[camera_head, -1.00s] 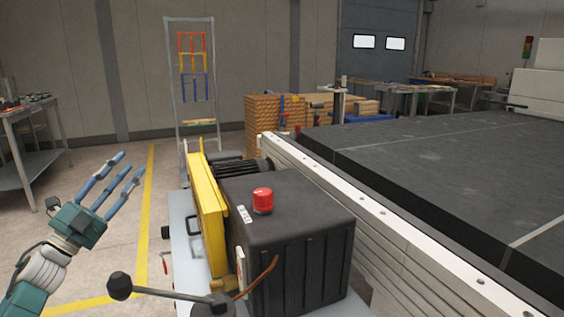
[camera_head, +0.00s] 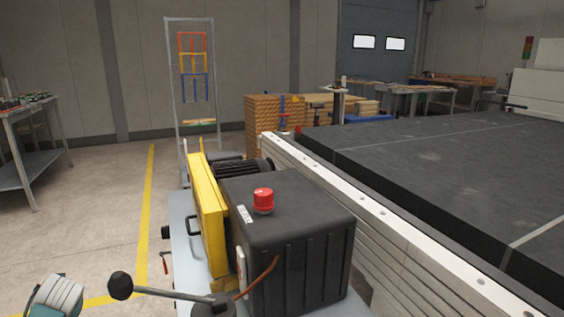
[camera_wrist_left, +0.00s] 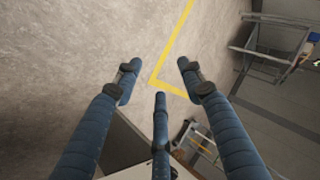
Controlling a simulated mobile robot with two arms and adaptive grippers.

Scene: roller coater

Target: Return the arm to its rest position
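My left gripper (camera_wrist_left: 160,85) shows in the left wrist view with its blue fingers spread apart. Nothing is between them, and the floor with a yellow line lies beyond. In the head view only part of my left wrist shows at the bottom left edge; its fingers are out of that picture. My right gripper is not in view.
A black machine housing (camera_head: 300,240) with a red button (camera_head: 263,200) and a yellow guard (camera_head: 205,220) stands in front. A lever with a black knob (camera_head: 120,286) sticks out left, near my wrist. A dark conveyor bed (camera_head: 450,165) fills the right. Floor (camera_head: 95,225) at left is clear.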

